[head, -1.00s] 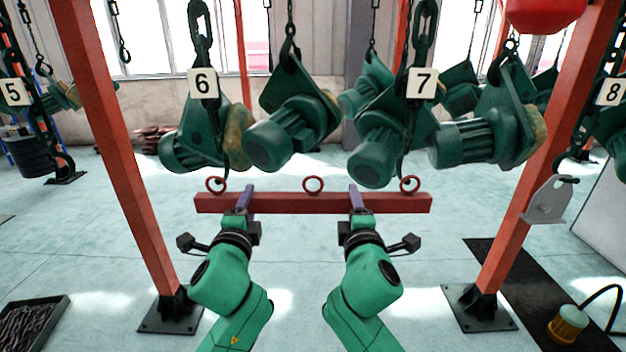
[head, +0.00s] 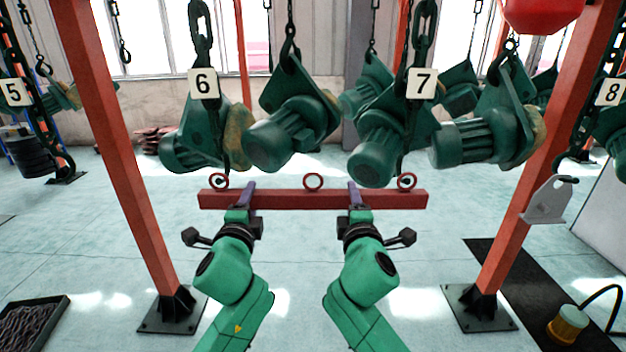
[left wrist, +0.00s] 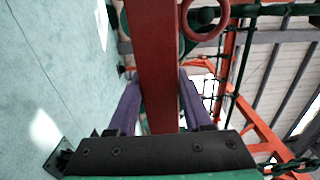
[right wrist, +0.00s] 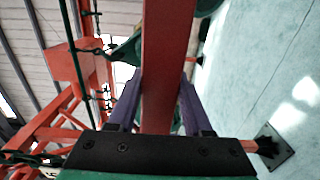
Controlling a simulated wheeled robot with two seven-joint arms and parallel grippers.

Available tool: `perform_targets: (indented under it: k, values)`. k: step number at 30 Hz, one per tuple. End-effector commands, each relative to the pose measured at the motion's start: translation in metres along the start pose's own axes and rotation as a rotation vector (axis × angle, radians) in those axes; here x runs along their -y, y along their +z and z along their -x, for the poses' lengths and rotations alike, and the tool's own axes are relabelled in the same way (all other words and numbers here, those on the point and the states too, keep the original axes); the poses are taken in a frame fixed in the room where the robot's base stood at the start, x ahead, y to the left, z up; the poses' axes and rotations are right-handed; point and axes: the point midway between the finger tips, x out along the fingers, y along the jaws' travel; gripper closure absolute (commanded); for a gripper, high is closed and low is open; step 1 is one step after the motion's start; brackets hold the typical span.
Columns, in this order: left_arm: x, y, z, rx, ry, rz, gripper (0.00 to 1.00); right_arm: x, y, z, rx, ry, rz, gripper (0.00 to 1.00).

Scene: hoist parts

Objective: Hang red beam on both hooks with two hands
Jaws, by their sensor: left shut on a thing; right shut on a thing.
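The red beam (head: 285,200) is held level in the air in front of the chains tagged 6 and 7. It has three red rings on top: left (head: 219,181), middle (head: 313,181) and right (head: 407,181). My left gripper (head: 247,196) is shut on the beam left of the middle ring. My right gripper (head: 355,196) is shut on it right of the middle ring. Both wrist views show the beam (left wrist: 160,60) (right wrist: 166,60) between the fingers. The dark hooks under tag 6 (head: 203,83) and tag 7 (head: 422,83) reach down near the outer rings; I cannot tell whether they pass through.
Several green hoist motors (head: 290,135) hang behind and above the beam. Orange posts stand left (head: 120,160) and right (head: 540,150). A grey plate (head: 549,203) hangs at the right. The floor below the beam is clear.

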Motion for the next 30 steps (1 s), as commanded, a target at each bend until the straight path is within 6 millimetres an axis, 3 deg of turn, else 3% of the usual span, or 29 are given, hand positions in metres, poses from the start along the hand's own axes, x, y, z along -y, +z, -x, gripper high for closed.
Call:
perform_targets:
  k: [30]
  values:
    - [-0.004, -0.001, -0.011, -0.002, -0.003, 0.002, 1.00, 0.004, 0.000, -0.011, -0.001, 0.004, 0.000, 1.00]
